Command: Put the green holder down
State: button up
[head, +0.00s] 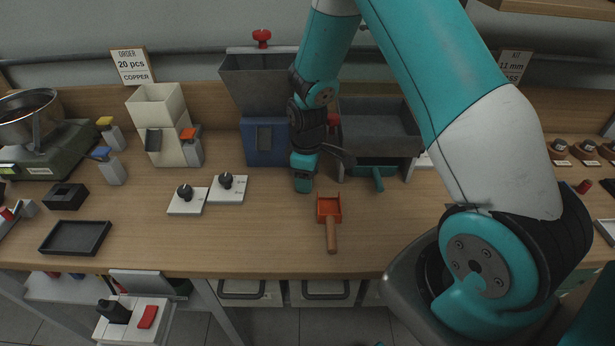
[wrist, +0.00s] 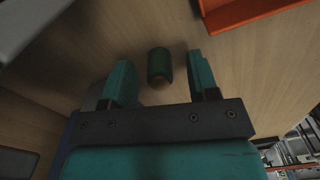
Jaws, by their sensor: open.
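The green holder (wrist: 160,63) is a small dark green cylinder in the wrist view, with a reddish-brown patch at its near end. It appears to rest on the wooden bench, but I cannot tell for sure whether it touches it. My gripper (wrist: 161,84) is open. Its two teal fingers stand on either side of the holder, with a gap on both sides. In the head view my gripper (head: 303,183) points down, low over the bench, left of the orange scoop. The holder is not visible there, apparently hidden by my gripper.
The orange scoop (head: 329,208) with a wooden handle lies close on the right. Two dial plates (head: 227,190) (head: 187,200) lie to the left. A blue-based hopper (head: 262,140) and a grey bin (head: 375,128) stand behind. The bench front is clear around the black tray (head: 76,237).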

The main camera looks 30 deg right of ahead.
jog(key=shift+f, duration=0.1)
jog(key=shift+c, duration=0.2)
grip_shut()
